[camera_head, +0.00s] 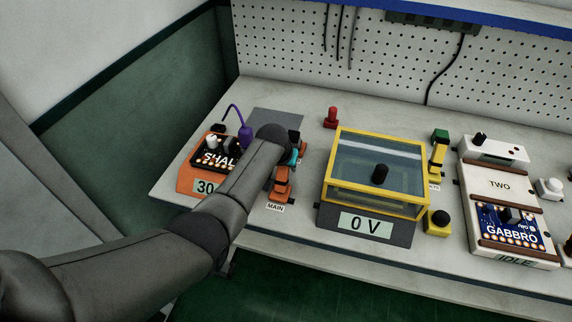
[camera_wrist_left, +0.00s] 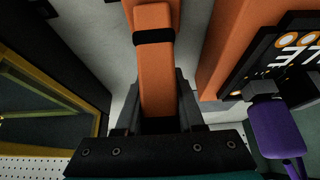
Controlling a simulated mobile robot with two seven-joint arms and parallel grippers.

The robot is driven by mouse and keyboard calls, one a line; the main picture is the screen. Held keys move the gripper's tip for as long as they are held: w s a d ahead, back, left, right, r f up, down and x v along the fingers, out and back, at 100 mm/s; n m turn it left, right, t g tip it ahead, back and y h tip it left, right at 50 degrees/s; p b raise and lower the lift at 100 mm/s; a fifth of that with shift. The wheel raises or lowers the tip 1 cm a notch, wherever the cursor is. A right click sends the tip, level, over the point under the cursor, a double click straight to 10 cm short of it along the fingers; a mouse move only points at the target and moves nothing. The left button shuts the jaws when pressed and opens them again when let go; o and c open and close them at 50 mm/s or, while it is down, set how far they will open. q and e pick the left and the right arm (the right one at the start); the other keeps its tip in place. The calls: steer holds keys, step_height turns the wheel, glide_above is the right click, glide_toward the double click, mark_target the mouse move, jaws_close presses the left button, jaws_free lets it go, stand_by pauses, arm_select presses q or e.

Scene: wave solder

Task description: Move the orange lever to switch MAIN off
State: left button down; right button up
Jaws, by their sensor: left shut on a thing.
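The orange lever (camera_head: 282,182) stands behind the MAIN label (camera_head: 276,207), left of the yellow-framed case. My left arm reaches over the bench from the left, and my left gripper (camera_head: 291,160) is at the lever, partly hidden behind my forearm. In the left wrist view the orange lever (camera_wrist_left: 156,70), with a black band near its top, runs down between the fingers of my left gripper (camera_wrist_left: 160,118). The gripper is shut on it. The lever's pivot is hard to make out. My right gripper is in neither view.
The yellow-framed clear case (camera_head: 375,170) with a 0 V display (camera_head: 366,224) stands close right of the lever. An orange unit (camera_head: 190,184) with a dark board and a purple plug (camera_head: 245,136) is close left. A red knob (camera_head: 331,117) stands behind.

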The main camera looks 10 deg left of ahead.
arm_select(q)
steer(key=c, duration=0.5)
jaws_free()
steer(key=shift+s+r+p, duration=0.2)
steer(key=shift+r+p, duration=0.2)
steer(key=shift+r, duration=0.15)
steer(key=shift+p+v, duration=2.65)
steer(key=shift+v, duration=4.35)
steer(key=shift+s+f, duration=0.1)
steer(key=shift+s, duration=0.05)
